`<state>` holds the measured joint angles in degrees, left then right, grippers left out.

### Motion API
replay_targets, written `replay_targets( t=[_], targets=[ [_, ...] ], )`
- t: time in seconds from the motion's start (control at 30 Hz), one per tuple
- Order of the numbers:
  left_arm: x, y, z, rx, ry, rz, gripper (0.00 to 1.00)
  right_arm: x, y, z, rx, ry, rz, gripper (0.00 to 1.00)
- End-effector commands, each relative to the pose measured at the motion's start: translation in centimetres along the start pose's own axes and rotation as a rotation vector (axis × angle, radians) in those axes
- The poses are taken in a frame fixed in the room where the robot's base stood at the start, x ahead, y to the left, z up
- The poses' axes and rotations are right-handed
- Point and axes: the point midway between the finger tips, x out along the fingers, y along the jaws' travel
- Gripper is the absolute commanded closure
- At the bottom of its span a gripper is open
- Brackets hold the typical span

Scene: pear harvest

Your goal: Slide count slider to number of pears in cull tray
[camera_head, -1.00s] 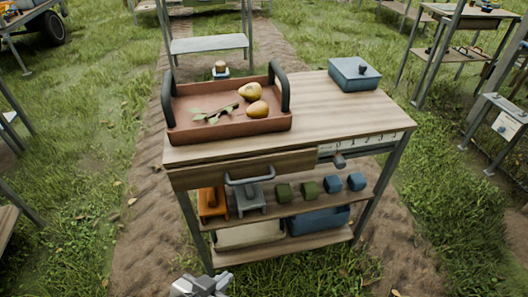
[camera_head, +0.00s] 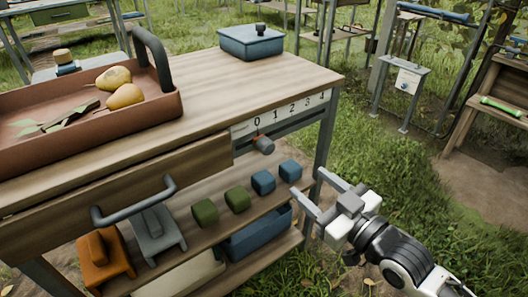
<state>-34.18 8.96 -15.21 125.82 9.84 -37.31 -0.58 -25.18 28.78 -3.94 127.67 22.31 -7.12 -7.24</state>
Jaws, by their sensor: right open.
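The reddish-brown cull tray (camera_head: 95,137) stands on the left of the bench top. It holds two yellow pears, one behind (camera_head: 113,77) and one in front (camera_head: 125,96), plus a leafy twig. My left gripper is out of view.
A blue lidded box (camera_head: 251,42) stands at the bench's back. A drawer with a grey handle (camera_head: 135,204) is left of the scale. The shelf below holds green and blue blocks, with a blue bin (camera_head: 258,236) lower down. Grass lies open to the right.

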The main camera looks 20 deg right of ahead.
Motion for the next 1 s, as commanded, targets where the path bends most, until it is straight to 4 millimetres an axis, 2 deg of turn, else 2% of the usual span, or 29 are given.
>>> replay_targets(
  t=[0.17, 0.6, 0.8, 1.0],
  targets=[
    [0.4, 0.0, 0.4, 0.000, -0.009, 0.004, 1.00, 3.0, 0.1, -0.2, 0.001, 0.007, 0.002, 0.46],
    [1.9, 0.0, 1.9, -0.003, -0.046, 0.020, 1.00, 12.1, 0.0, -0.1, 0.001, 0.003, 0.000, 0.46],
    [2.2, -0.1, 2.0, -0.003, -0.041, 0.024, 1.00, 14.5, 0.0, -0.1, 0.001, 0.000, 0.000, 0.46],
    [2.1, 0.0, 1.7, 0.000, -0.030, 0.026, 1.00, 15.2, -0.1, -0.1, 0.000, -0.001, -0.001, 0.46]
  ],
)
